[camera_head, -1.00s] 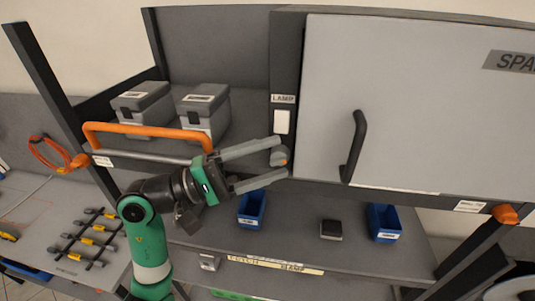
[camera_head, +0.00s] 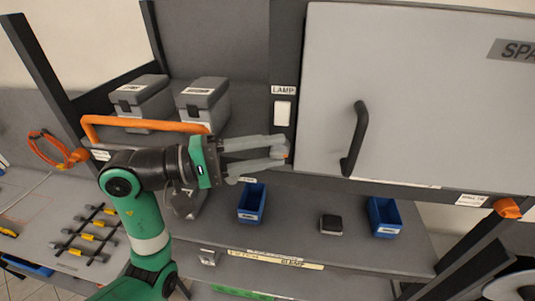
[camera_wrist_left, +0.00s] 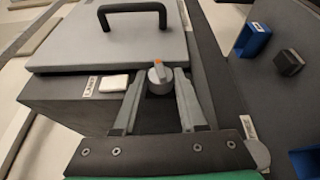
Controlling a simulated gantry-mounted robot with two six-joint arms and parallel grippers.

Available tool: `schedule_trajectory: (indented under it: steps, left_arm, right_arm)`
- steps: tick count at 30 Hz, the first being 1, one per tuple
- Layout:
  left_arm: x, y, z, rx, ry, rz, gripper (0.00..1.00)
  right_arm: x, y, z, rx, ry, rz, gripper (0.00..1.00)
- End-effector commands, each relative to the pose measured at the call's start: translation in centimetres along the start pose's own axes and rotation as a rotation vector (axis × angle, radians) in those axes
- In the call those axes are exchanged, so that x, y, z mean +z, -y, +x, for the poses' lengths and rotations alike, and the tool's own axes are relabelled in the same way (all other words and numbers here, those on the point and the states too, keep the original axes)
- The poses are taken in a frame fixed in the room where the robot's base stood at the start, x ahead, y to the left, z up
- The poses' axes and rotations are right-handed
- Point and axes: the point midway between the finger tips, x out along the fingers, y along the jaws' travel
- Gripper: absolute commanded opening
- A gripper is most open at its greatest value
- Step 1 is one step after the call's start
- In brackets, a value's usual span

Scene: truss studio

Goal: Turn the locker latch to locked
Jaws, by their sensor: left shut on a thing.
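The locker latch is a round grey knob with an orange mark (camera_wrist_left: 159,77), set on the dark frame beside the locker door. In the left wrist view it sits between the fingertips of my left gripper (camera_wrist_left: 162,84), which is shut on it. In the head view my left gripper (camera_head: 278,150) reaches in from the left, and its fingers mostly hide the knob. The light grey locker door (camera_head: 420,80) is closed and has a black handle (camera_head: 357,138). My right gripper is not in view.
A white switch under a LAMP label (camera_head: 283,112) is just above the latch. Grey cases (camera_head: 203,104) stand on the left shelf behind an orange bar (camera_head: 140,125). Blue bins (camera_head: 252,203) and a small dark box (camera_head: 331,225) are on the shelf below.

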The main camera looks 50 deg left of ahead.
Motion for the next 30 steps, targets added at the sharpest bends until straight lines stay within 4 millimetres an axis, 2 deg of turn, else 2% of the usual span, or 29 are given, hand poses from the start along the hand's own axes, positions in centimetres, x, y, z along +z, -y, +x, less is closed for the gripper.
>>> schedule_trajectory:
  steps: [7, 17, 18, 21, 23, 30]
  left_arm:
    - [0.06, -0.54, 0.07, -0.204, -0.013, 0.089, 0.00]
    - [0.05, -0.45, 0.05, -0.228, -0.014, 0.096, 0.00]
    - [0.06, -0.45, 0.05, -0.228, -0.014, 0.096, 0.44]
    - [0.05, -0.45, 0.05, -0.227, -0.014, 0.096, 0.62]
    - [0.05, -0.46, 0.04, -0.227, -0.014, 0.096, 0.70]
    - [0.05, -0.46, 0.04, -0.226, -0.014, 0.096, 0.70]
  right_arm:
    - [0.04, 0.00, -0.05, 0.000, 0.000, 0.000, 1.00]
    - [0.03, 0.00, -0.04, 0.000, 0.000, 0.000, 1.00]
    - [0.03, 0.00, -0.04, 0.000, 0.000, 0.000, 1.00]
    - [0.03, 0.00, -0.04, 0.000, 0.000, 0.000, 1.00]
    - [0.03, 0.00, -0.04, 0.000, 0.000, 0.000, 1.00]
    - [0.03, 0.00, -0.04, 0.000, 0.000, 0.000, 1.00]
